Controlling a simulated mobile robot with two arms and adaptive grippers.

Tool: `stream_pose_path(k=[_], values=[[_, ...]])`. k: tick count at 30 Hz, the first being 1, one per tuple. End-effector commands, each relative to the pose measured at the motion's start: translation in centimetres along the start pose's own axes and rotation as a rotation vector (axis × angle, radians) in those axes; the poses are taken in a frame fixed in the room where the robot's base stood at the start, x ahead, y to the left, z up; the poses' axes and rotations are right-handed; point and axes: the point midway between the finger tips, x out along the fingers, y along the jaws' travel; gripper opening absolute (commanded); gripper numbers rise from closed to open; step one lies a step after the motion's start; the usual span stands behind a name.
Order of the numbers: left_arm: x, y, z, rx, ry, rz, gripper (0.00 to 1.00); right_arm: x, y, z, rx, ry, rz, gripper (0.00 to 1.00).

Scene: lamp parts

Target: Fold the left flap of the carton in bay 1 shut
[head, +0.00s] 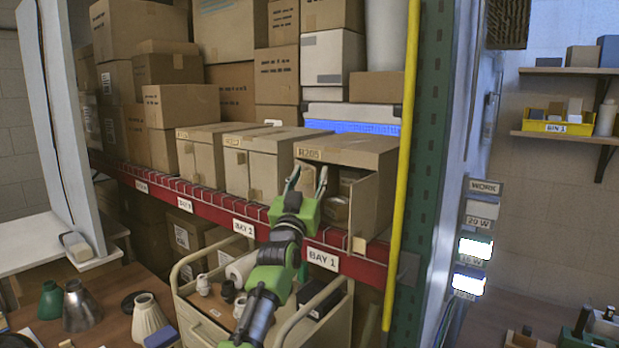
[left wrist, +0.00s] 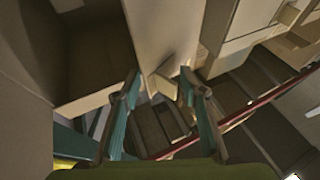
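The carton in bay 1 (head: 362,150) stands at the right end of the shelf with its front open. Its right flap (head: 372,205) stands swung out. Its left flap appears to be the pale panel (left wrist: 168,35) with a small tab in the left wrist view, next to the carton's dark interior (left wrist: 90,55). In the head view my gripper partly hides that flap. My left gripper (head: 308,181) is open in front of the carton's left side. In the left wrist view its fingers (left wrist: 158,88) are apart, with the flap's tabbed edge beyond and between them; contact cannot be told. My right gripper is out of view.
Closed cartons (head: 247,168) stand close to the left of the bay 1 carton. The red shelf edge (head: 205,205) runs below. A yellow pole (head: 404,160) and green rack post (head: 432,130) stand at right. A cream cart (head: 205,325) with lamp parts is below my arm.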

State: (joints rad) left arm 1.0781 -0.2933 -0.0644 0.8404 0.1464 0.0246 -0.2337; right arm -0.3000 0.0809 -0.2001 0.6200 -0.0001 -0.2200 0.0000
Motion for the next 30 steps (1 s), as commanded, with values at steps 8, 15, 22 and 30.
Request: stream_pose_path(k=[8,15,22,30], values=[[-0.2,-0.1,0.0,0.001,0.001,-0.001,0.39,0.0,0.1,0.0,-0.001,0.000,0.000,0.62],[-2.0,0.0,0.1,0.000,0.001,-0.001,0.39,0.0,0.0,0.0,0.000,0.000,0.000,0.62],[-4.8,0.0,0.1,0.000,0.000,-0.001,0.39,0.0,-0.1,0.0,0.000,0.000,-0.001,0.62],[-7.1,0.0,0.0,0.001,0.000,0.000,0.39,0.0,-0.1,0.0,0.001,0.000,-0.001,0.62]])
